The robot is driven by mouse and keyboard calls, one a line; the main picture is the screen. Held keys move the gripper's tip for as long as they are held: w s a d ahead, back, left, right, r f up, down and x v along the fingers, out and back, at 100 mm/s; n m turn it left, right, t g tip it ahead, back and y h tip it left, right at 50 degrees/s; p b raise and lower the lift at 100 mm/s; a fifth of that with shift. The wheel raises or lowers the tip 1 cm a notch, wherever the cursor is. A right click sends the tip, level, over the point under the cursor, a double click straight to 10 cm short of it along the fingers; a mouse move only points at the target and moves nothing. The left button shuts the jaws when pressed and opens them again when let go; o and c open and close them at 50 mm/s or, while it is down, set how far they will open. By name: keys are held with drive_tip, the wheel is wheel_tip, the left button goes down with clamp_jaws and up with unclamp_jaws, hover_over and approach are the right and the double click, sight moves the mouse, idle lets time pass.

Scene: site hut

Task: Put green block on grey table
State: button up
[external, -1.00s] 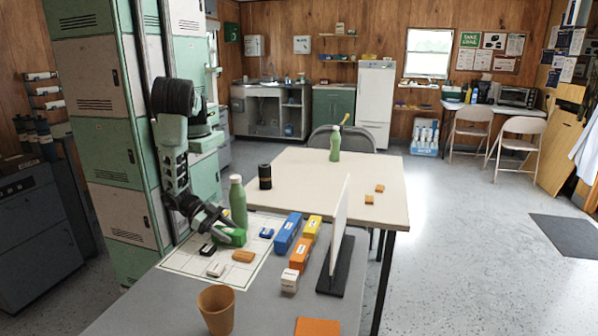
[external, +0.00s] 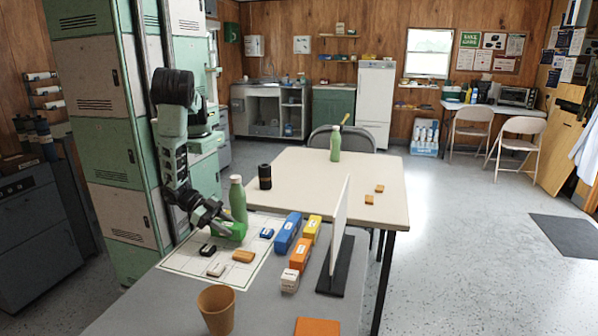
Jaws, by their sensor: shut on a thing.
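The green block (external: 233,232) is at the back part of a white gridded sheet on the grey table (external: 262,313). My gripper (external: 221,224) comes down from the left and is shut on the green block. The block's far side is partly hidden by my fingers. I cannot tell whether the block touches the sheet or is slightly above it. A green bottle (external: 238,201) stands upright just behind the block.
The white sheet (external: 190,264) also holds a black block (external: 208,249), a white block (external: 216,269), an orange block (external: 243,256) and a small blue block (external: 266,233). Larger blocks and an upright white panel (external: 338,225) stand to the right. A brown cup (external: 216,309) is in front.

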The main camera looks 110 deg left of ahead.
sight(228, 224)
wheel_tip(228, 224, up, 16)
idle(0.4)
drive_tip(key=w+a+r+p, duration=0.2)
drive_tip(key=w+a+p, duration=0.8)
drive_tip(key=w, duration=0.2)
drive_tip(key=w+a+f+b, duration=0.3)
drive_tip(key=a+f+b, duration=0.2)
drive_tip(key=a+f, duration=0.3)
drive_tip(key=w+a+f+b, duration=0.3)
drive_tip(key=a+f+b, duration=0.25)
drive_tip(key=a, duration=0.45)
drive_tip(key=v, duration=0.3)
drive_tip(key=p+v, duration=0.1)
drive_tip(key=shift+s+f, duration=0.2)
drive_tip(key=shift+s, duration=0.1)
